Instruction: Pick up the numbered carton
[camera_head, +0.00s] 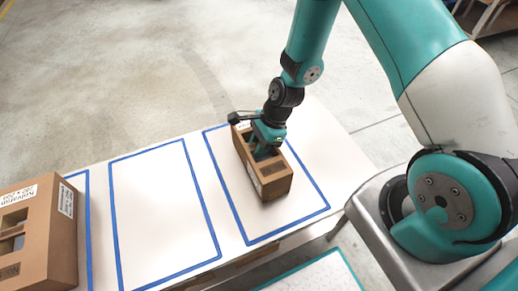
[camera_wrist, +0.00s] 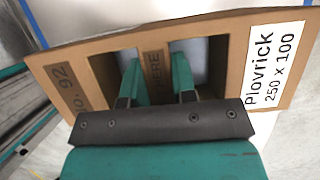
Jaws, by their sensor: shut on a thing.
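The numbered carton (camera_head: 268,183) is a brown box inside the right blue-outlined area of the white table. In the wrist view the carton (camera_wrist: 263,35) shows "No. 92" on one side and a white label reading "Plovrick 250 x 100". Two openings in its top have a strip between them. My gripper (camera_head: 264,153) is over the carton from above. In the wrist view my gripper (camera_wrist: 158,82) has one finger in each opening, shut on the strip between them. The head view does not clearly show whether the carton's base touches the table.
A larger brown carton (camera_head: 62,240) with a white label and window openings stands at the left end of the white table (camera_head: 160,205). The middle blue-outlined area is empty. A teal-edged surface (camera_head: 318,275) lies at the bottom.

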